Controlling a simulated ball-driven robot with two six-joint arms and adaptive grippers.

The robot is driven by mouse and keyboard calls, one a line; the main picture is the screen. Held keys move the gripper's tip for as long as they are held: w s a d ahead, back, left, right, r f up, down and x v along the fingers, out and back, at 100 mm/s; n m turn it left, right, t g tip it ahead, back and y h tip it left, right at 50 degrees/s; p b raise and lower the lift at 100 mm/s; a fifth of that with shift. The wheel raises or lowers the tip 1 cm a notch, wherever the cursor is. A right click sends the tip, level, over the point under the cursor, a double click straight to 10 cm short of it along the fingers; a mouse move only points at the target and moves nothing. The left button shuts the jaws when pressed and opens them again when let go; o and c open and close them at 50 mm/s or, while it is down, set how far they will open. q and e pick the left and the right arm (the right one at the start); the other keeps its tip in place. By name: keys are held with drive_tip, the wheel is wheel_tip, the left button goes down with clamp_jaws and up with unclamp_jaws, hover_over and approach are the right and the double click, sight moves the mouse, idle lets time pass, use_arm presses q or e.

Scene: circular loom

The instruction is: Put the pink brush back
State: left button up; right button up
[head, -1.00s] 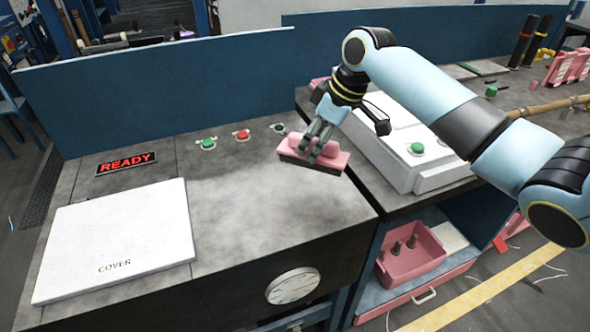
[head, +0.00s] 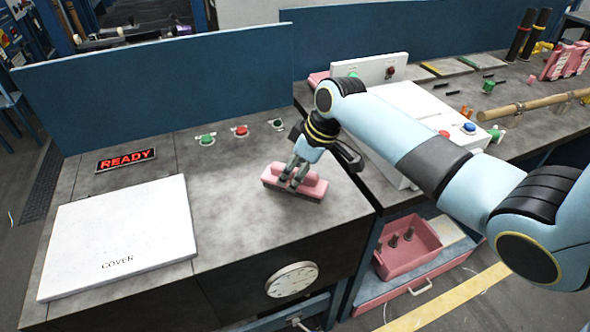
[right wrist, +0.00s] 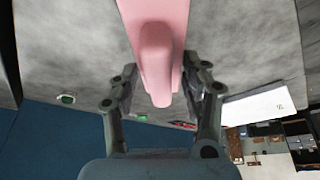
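The pink brush (head: 314,187) is a block with a raised handle, over the right part of the grey bench top in the head view. It looks level and at or very near the surface; I cannot tell whether it touches. My right gripper (head: 294,178) points down and is shut on its handle. In the right wrist view the pink handle (right wrist: 158,60) runs between the two fingers (right wrist: 163,92). My left gripper is not in view.
A white cover plate (head: 118,235) lies on the bench's left part, below a READY sign (head: 126,160). Several buttons (head: 240,131) line the back. At right, a lower shelf holds a pink bin (head: 392,268). Bare bench top lies between cover and brush.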

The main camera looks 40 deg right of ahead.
drive_tip(key=o, duration=0.4)
drive_tip(key=v, duration=1.2)
drive_tip(key=shift+r, duration=0.15)
